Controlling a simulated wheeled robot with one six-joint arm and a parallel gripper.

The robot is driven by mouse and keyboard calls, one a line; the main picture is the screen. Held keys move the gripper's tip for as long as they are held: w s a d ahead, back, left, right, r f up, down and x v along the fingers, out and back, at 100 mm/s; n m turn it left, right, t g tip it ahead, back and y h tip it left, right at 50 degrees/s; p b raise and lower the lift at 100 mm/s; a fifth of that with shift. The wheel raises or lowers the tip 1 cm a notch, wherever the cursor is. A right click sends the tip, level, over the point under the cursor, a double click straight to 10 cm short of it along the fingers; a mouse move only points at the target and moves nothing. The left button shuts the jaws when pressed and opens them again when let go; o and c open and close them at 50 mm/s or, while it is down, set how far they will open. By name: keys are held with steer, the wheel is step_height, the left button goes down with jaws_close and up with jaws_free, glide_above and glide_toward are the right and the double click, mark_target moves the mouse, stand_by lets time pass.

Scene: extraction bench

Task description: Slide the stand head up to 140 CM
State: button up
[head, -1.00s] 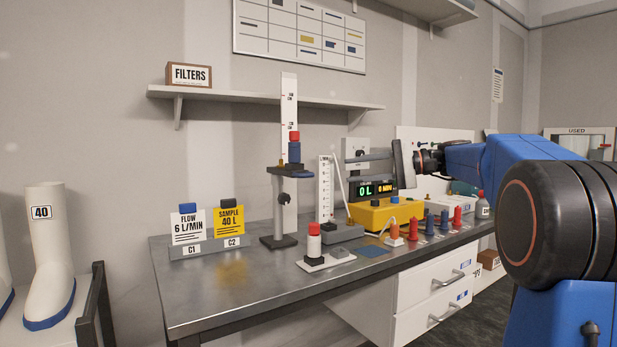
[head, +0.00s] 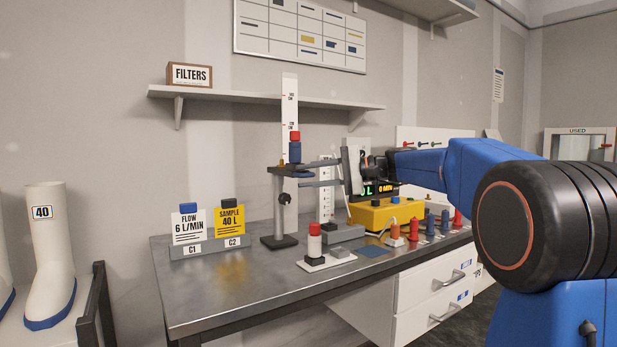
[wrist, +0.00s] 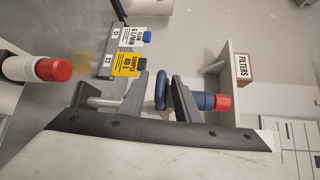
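The stand (head: 281,240) is on the bench, with a tall white scale post (head: 289,105) whose marks are too small to read. Its grey-blue head (head: 284,169) sits partway up the post, below both visible labels. A blue cartridge with a red cap (head: 295,150) stands on the head; a dark knob (head: 285,199) is below it. My gripper (head: 303,173) reaches in from the right at head height, fingers apart. In the wrist view my gripper (wrist: 160,82) has the head's rounded blue edge (wrist: 161,92) between its fingers, with gaps visible on both sides.
A wall shelf (head: 330,103) runs behind the post. Sign cards (head: 187,225) stand to the left. A red-topped white bottle (head: 314,240) is in front of the stand. A yellow meter (head: 385,215) is below my gripper. The bench's left front is clear.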

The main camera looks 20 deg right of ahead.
jaws_close()
step_height(320, 180, up, 24)
stand_by(0.8)
jaws_free()
stand_by(0.3)
steer(key=v, duration=1.7)
steer(key=shift+s+d, duration=0.1)
steer(key=shift+d, duration=0.05)
